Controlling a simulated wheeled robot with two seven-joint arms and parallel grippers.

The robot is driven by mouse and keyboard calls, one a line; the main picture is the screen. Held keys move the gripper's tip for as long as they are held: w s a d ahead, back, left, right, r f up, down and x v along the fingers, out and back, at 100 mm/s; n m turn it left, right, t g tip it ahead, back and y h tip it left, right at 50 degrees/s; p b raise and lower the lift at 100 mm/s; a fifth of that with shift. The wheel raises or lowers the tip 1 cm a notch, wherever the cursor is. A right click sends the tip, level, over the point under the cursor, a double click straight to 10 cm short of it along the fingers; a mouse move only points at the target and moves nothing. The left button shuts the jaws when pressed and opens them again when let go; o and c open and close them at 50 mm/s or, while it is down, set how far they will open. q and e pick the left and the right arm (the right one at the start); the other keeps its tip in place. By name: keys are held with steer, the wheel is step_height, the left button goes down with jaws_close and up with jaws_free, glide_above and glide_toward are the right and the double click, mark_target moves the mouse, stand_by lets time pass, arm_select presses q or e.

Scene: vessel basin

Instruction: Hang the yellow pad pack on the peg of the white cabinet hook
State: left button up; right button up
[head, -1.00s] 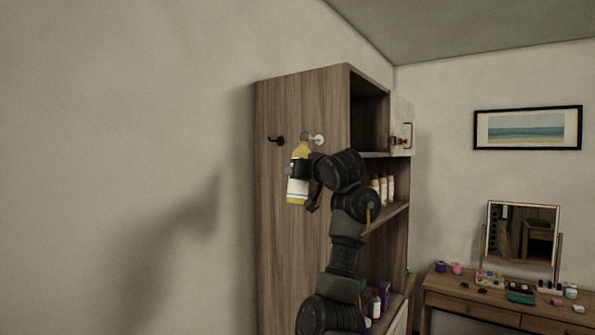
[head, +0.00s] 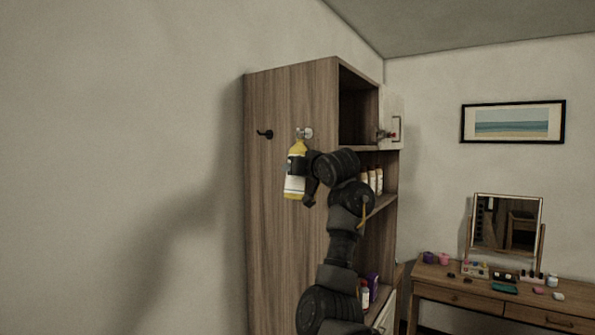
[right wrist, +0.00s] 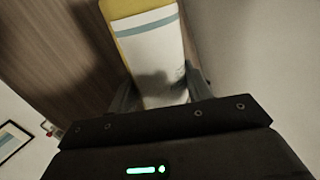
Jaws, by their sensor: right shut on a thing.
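The yellow pad pack (head: 298,147), with a white label, is in the head view in front of the cabinet's side panel. My right gripper (head: 299,171) is shut on it around its middle. The pack hangs nearly upright, slightly tilted, with its top just under the white cabinet hook (head: 308,132). I cannot tell whether the pack's top touches the peg. In the right wrist view the pack (right wrist: 154,52) sits between the fingers, its label facing the camera. The hook is not seen there. My left gripper is not in view.
A black hook (head: 265,133) is on the same wooden panel (head: 285,250), left of the white one. Open shelves with bottles (head: 372,181) are around the cabinet's right edge, with an open white door (head: 396,125) above. A dressing table (head: 480,288) stands at right.

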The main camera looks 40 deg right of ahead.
stand_by(0.4)
steer(key=o, duration=1)
steer(key=shift+o, duration=0.2)
steer(key=b+v, duration=1)
steer(key=v, duration=0.1)
steer(key=shift+b, duration=0.3)
steer(key=shift+w, duration=0.1)
